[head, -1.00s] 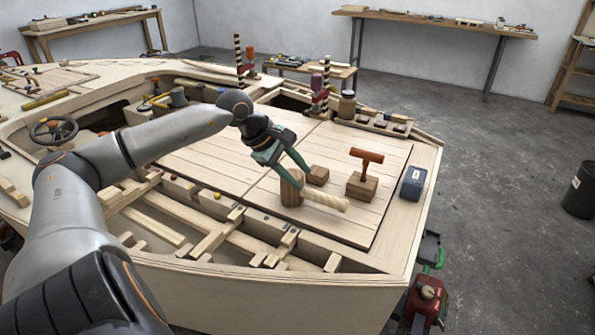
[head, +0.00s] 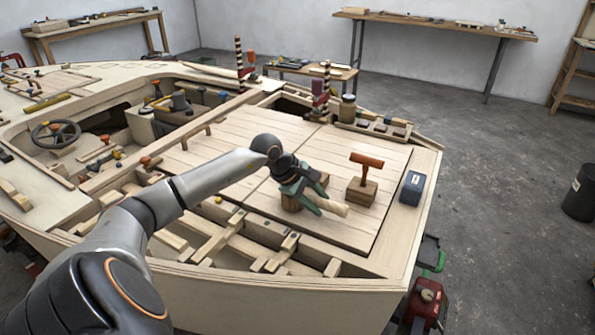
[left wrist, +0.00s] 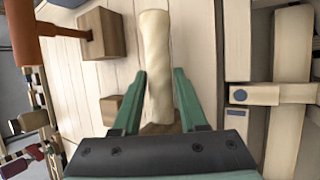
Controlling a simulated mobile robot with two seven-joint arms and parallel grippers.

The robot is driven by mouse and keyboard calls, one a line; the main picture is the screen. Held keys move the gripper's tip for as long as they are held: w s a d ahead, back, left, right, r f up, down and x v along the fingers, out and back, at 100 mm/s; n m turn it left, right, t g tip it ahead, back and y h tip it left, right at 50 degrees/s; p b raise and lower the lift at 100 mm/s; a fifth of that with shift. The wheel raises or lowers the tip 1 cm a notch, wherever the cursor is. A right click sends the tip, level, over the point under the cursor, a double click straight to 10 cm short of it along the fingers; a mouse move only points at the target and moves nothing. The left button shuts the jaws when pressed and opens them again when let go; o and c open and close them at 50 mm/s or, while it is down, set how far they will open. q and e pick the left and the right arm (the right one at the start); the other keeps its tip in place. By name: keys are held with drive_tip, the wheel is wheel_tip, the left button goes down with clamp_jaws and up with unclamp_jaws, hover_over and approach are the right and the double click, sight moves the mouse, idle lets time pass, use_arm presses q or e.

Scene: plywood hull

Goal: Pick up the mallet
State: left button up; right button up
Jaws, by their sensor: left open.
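The mallet lies on the plank deck, with a brown wooden head (head: 290,202) and a pale, thick handle (head: 333,208) pointing right. In the left wrist view the handle (left wrist: 157,50) runs up the picture between the two green fingers, with narrow gaps on both sides. The mallet's head is mostly hidden by the gripper there. My left gripper (head: 322,203) is open over the handle and is not closed on it. I cannot tell exactly how far the fingertips are above the deck. My right gripper is not in view.
A red-brown T-shaped tool (head: 366,161) stands in a wooden block (head: 361,192) right of the mallet. A smaller block (left wrist: 110,108) lies near the handle. A dark blue box (head: 412,188) sits at the deck's right edge. Open framing (head: 215,240) lies in front.

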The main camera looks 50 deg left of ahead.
use_arm(q)
drive_tip(key=shift+w+d+f, duration=0.1)
drive_tip(key=shift+w+f, duration=0.1)
drive_tip(key=shift+f, duration=0.05)
drive_tip(key=shift+c, duration=0.2)
clamp_jaws()
drive_tip(key=shift+r, duration=0.1)
